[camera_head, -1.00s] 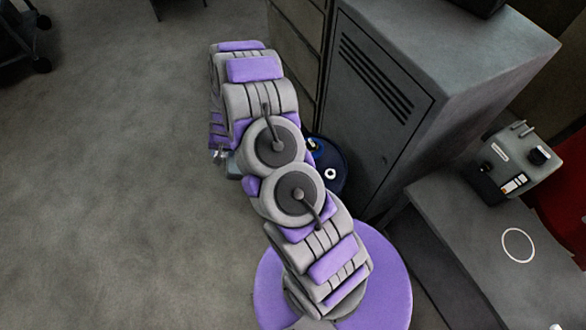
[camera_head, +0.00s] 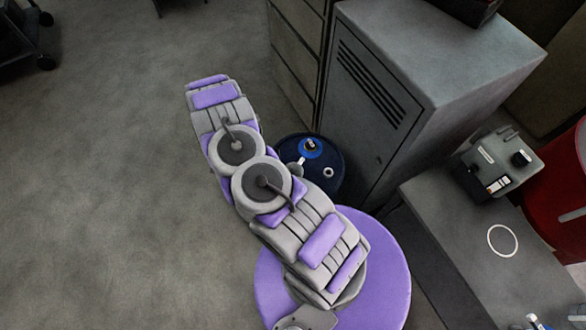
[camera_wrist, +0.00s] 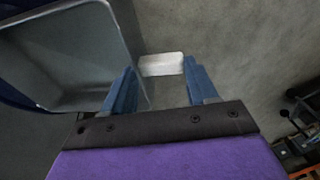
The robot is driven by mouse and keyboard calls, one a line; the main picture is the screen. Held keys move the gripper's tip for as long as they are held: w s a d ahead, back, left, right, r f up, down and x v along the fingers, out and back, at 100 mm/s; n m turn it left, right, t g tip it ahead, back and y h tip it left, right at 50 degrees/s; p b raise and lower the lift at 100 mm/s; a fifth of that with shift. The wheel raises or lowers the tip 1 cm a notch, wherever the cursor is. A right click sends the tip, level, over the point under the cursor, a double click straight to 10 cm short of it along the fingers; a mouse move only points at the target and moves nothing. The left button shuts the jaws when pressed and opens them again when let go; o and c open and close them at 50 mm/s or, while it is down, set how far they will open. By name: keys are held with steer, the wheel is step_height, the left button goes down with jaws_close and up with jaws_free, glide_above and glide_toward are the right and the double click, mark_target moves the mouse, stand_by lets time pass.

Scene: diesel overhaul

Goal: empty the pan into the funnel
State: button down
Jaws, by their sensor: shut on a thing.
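The grey, square-walled pan (camera_wrist: 75,55) fills the upper left of the wrist view, and its inside looks bare where it shows. My gripper (camera_wrist: 160,75) has its two blue fingers on either side of a pale block, which looks like the pan's handle (camera_wrist: 161,65). In the head view my arm hides the gripper and the pan. A dark blue drum (camera_head: 325,186) stands on the floor to the right of my arm, partly hidden by it. On its top is a bright blue round piece (camera_head: 311,148), which may be the funnel; I cannot tell for sure.
A grey cabinet (camera_head: 375,110) stands right behind the drum. A grey bench (camera_head: 450,235) at the right carries a grey machine (camera_head: 500,165) and a white ring (camera_head: 502,240). The floor (camera_head: 110,200) to the left is clear, with a dark cart (camera_head: 25,35) far off.

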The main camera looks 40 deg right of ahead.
steer(key=shift+s+d+f+p, duration=0.1)
steer(key=shift+d+p, duration=0.1)
steer(key=shift+p, duration=0.5)
steer(key=shift+s+d+f+g+h+p, duration=0.2)
steer(key=shift+d+g+h+p, duration=0.1)
steer(key=shift+d+h+p, duration=0.3)
steer(key=shift+w+f+p, duration=0.1)
steer(key=shift+f+p, duration=0.1)
steer(key=shift+p, duration=0.15)
steer(key=shift+w+f+p, duration=0.1)
steer(key=shift+f+p, duration=0.45)
steer(key=shift+p, duration=0.3)
steer(key=shift+a+f+g+h+p, duration=0.3)
steer(key=shift+a+f+p, duration=0.1)
steer(key=shift+f+p, duration=0.25)
steer(key=shift+w+a+f+g+h+b, duration=0.2)
steer(key=shift+f+h+b, duration=0.1)
steer(key=shift+f, duration=0.2)
steer(key=shift+w+a+f+g+h+b, duration=0.15)
steer(key=shift+f+h+b, duration=0.1)
steer(key=shift+f, duration=0.25)
